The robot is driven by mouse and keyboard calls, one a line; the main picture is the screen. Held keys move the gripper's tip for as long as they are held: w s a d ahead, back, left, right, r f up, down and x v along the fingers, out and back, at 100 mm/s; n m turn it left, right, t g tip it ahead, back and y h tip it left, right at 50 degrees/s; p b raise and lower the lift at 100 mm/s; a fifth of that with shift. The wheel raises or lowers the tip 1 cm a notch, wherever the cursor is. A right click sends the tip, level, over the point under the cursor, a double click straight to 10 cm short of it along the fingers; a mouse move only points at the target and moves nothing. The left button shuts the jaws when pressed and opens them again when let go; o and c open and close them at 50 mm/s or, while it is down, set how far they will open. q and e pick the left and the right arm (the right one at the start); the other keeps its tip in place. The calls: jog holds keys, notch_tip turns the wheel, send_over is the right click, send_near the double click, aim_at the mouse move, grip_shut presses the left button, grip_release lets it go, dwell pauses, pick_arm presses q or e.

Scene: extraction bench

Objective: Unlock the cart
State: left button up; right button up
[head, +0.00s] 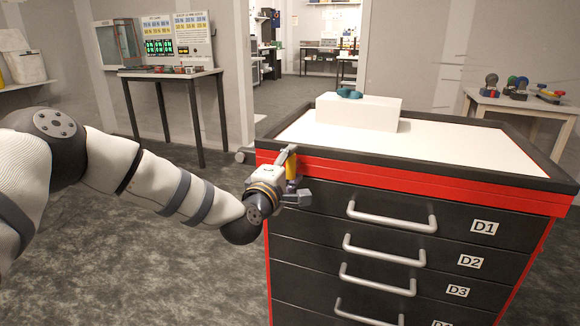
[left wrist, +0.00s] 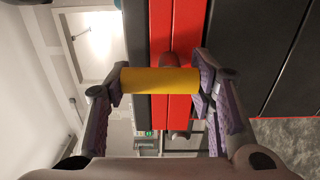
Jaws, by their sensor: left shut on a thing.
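The cart (head: 400,235) is a black and red drawer cabinet with grey handles and labels D1, D2, D3 and a partly cut-off lowest one. My left gripper (head: 293,180) is at the cart's upper left front corner. It is shut on a yellow cylinder (left wrist: 160,81), which lies between both fingers in the left wrist view. The yellow cylinder also shows in the head view (head: 291,170), partly hidden by the gripper. Behind it the left wrist view shows the cart's red bands (left wrist: 186,30) and a dark round part touching or close to the cylinder. My right gripper is out of view.
A white box (head: 358,113) with a teal object (head: 349,94) on it stands on the cart's white top. A table (head: 170,73) stands at the back left, and a small table (head: 525,103) with several coloured items at the right. Grey floor is free at the left.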

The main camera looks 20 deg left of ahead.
pick_arm(q)
jog(key=o, duration=1.2)
jog(key=s, duration=1.2)
jog(key=shift+a, duration=0.2)
